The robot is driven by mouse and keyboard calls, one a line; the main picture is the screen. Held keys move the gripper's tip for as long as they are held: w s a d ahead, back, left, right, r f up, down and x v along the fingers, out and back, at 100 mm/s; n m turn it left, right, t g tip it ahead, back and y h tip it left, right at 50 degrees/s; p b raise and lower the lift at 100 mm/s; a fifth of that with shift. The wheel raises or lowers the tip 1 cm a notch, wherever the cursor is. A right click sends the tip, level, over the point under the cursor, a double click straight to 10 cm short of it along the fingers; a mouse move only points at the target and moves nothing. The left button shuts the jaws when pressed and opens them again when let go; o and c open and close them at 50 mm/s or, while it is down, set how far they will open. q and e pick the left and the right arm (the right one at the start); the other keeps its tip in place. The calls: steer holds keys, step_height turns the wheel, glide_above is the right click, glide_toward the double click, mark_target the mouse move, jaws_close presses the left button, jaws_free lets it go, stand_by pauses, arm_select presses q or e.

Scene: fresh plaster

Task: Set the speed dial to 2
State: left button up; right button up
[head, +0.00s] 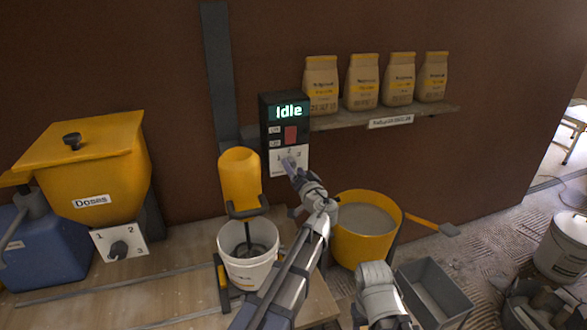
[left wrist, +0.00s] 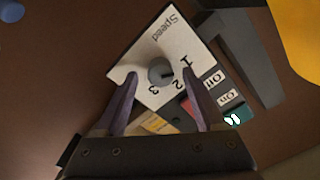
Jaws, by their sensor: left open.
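The dark control box (head: 263,125) on the wall has a lit screen (head: 288,111) reading "Idle". Below it is a white Speed panel, which fills the middle of the left wrist view (left wrist: 150,48). Its round grey dial (left wrist: 160,71) sits among the marks 1, 2 and 3. The dial's mark seems to face the 1 and 2 side; I cannot tell which exactly. My left gripper (head: 292,168) is open at the panel, partly hiding the dial in the head view. In the left wrist view its fingers (left wrist: 159,78) stand either side of the dial, apparently apart from it.
Off and On buttons (left wrist: 229,97) and a red button (head: 291,134) lie close to the dial. A yellow mixer (head: 240,175) over a white bucket (head: 248,270) stands to the left. A shelf (head: 440,113) with bags is at right; a yellow tub (head: 362,248) stands below.

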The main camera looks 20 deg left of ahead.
arm_select(q)
steer(key=shift+w+a, duration=0.25)
steer(key=shift+w, duration=0.1)
jaws_close()
stand_by(0.5)
